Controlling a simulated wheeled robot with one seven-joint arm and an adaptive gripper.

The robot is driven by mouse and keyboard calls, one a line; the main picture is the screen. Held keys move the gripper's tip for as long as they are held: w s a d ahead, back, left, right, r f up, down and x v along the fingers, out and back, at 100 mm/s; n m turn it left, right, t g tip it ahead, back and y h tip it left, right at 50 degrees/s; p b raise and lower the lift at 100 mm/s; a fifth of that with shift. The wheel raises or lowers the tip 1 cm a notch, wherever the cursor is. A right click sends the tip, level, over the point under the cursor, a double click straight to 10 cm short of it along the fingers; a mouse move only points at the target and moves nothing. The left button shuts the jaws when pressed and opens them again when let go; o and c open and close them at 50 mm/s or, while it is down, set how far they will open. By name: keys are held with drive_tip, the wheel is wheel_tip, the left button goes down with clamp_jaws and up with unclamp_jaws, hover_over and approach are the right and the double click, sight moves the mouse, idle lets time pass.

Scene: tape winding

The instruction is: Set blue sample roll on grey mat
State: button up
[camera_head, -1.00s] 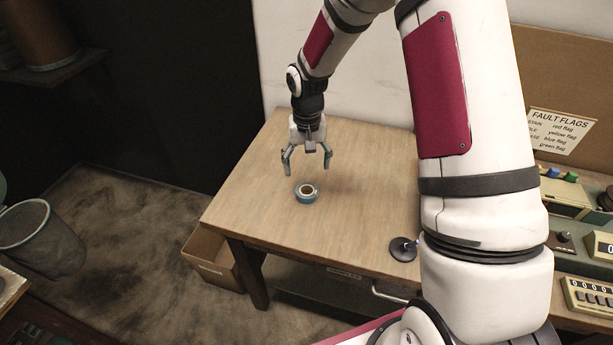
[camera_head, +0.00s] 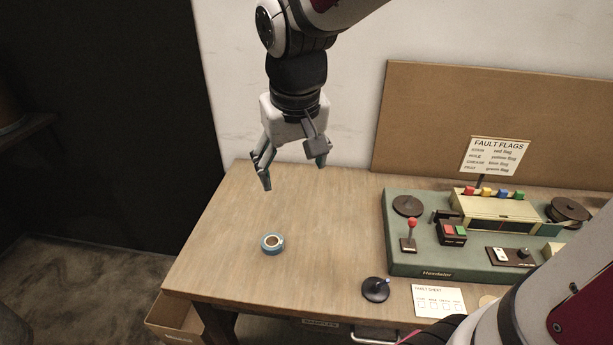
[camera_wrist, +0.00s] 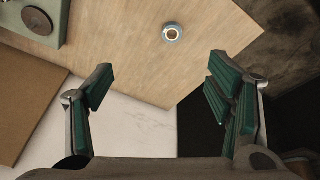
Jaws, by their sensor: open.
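A blue roll (camera_head: 272,243) with a pale core lies flat on the wooden table, towards its left side. It also shows in the wrist view (camera_wrist: 172,33), near the top, beyond the fingertips. My gripper (camera_head: 294,174) is open and empty, raised above the back part of the table and apart from the roll. In the wrist view its fingers (camera_wrist: 160,85) are spread wide with nothing between them. I see no grey mat in these frames.
A green winding machine (camera_head: 405,240) with a red-knobbed lever stands on the right of the wooden table (camera_head: 225,270). A black round base (camera_head: 375,289) and a white card (camera_head: 439,299) lie near the front edge. A brown board (camera_head: 430,120) stands behind. Table around the roll is clear.

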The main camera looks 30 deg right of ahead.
drive_tip(key=s+r+n+t+y, duration=0.1)
drive_tip(key=s+r, duration=0.3)
drive_tip(key=s, duration=0.8)
drive_tip(key=shift+s+a+t, duration=0.4)
drive_tip(key=shift+t, duration=0.2)
drive_tip(key=shift+o, duration=0.5)
drive_tip(key=shift+s+f, duration=0.1)
drive_tip(key=shift+s, duration=0.2)
drive_tip(key=n+g+h+b, duration=0.2)
drive_tip(key=n+g+b, duration=0.45)
drive_tip(key=n, duration=0.85)
hover_over(271, 239)
drive_tip(key=a, duration=0.2)
drive_tip(key=w+a+f+x, duration=0.1)
drive_tip(key=a+x, duration=0.1)
drive_tip(key=x, duration=1.1)
drive_tip(key=w+a+x, duration=0.2)
drive_tip(key=x, duration=1)
drive_tip(key=shift+t, duration=0.45)
drive_tip(key=f, duration=0.4)
drive_tip(key=s+f, duration=0.1)
drive_tip(key=f, duration=0.3)
drive_tip(key=s+d+f, duration=0.1)
drive_tip(key=f, duration=0.4)
drive_tip(key=shift+d, duration=0.1)
drive_tip(key=c, duration=1.3)
drive_tip(key=shift+o, duration=0.2)
